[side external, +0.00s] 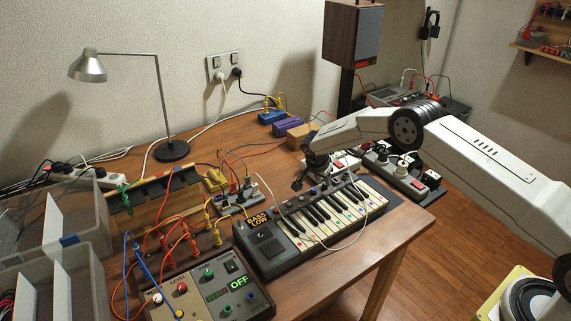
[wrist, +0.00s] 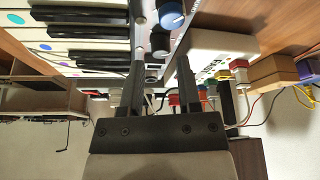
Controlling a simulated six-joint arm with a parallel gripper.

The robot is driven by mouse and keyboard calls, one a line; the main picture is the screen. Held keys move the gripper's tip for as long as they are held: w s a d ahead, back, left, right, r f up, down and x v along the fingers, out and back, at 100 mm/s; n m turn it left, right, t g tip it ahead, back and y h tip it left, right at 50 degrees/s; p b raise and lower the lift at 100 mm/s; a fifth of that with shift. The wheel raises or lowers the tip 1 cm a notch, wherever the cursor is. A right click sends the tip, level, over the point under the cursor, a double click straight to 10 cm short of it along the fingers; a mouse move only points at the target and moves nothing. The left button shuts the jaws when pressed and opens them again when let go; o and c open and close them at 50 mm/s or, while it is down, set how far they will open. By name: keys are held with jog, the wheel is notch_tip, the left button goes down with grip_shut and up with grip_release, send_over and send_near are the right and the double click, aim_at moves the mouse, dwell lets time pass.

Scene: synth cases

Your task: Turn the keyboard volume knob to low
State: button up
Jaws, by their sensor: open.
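The keyboard (side external: 268,252) lies on the wooden table, with black and white keys, coloured dots and a yellow label reading "BASS LOW". Several small knobs run along its back edge. In the wrist view the keyboard's keys (wrist: 60,42) fill the upper left, with a blue-topped knob (wrist: 172,15) and a black knob (wrist: 160,42) beside them. I cannot tell which one is the volume knob. My gripper (side external: 299,184) is above the keyboard's back edge. In the wrist view my gripper (wrist: 161,68) is open, its two fingers apart near the black knob, with nothing clearly held.
A white cable (side external: 335,246) lies across the keys. A desk lamp (side external: 172,150) and a blue box (side external: 271,117) stand behind. A dark board with switches (side external: 425,190) is at the right. Bare table lies in front of the keyboard.

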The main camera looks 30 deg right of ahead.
aim_at(325, 186)
jog(key=shift+x, duration=1.35)
grip_shut()
